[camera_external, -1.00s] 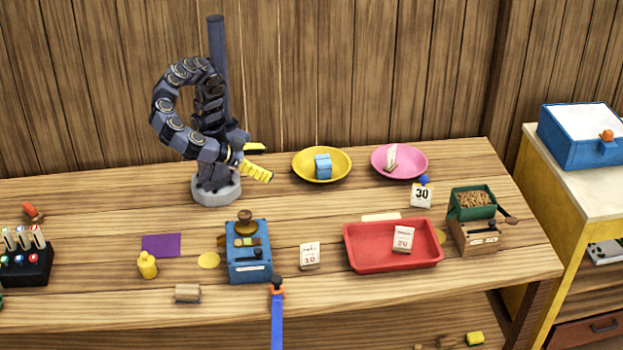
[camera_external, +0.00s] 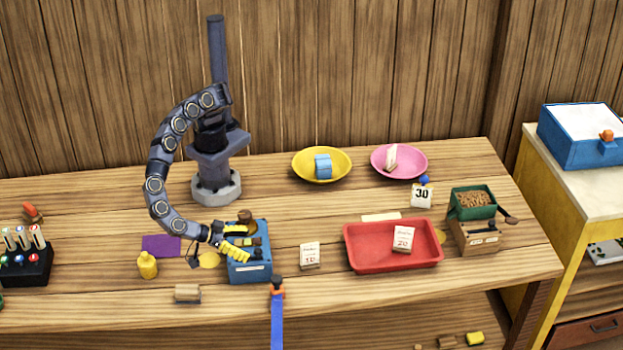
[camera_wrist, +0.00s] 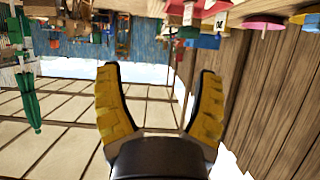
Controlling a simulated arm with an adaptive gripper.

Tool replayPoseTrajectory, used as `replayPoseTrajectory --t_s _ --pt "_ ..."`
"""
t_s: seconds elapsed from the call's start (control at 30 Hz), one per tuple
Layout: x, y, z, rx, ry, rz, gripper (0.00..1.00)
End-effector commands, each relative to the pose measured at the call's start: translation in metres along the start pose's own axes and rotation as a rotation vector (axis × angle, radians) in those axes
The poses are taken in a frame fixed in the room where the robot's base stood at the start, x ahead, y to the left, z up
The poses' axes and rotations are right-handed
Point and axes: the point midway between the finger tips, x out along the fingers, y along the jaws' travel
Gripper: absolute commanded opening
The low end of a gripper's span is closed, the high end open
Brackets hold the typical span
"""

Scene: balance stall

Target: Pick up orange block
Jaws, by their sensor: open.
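I cannot make out an orange block with certainty in either view. My gripper (camera_external: 243,243) is open and empty, in front of or over the blue box (camera_external: 250,275) at the middle left of the bench. Its yellow fingers hide part of the box's top, where small coloured pieces lie. In the wrist view my gripper's fingers (camera_wrist: 160,70) are spread wide with nothing between them. An orange-red object (camera_external: 31,211) lies at the bench's far left, and an orange knob (camera_external: 606,135) is on the blue case at the right.
A yellow plate (camera_external: 300,168) holds a blue block (camera_external: 323,166). A pink plate (camera_external: 417,166) and a red tray (camera_external: 365,262) stand to the right.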

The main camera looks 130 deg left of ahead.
Motion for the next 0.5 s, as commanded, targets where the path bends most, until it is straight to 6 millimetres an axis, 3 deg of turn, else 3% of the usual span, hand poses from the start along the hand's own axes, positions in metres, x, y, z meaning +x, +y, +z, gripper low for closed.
replayPoseTrajectory --t_s 0.1,0.23,0.5 --pt "0.017 -0.002 0.035 0.010 -0.005 -0.005 0.67" --pt "0.030 -0.002 0.065 0.009 -0.004 -0.005 0.67" --pt "0.044 0.000 0.087 0.000 0.000 -0.002 0.67"
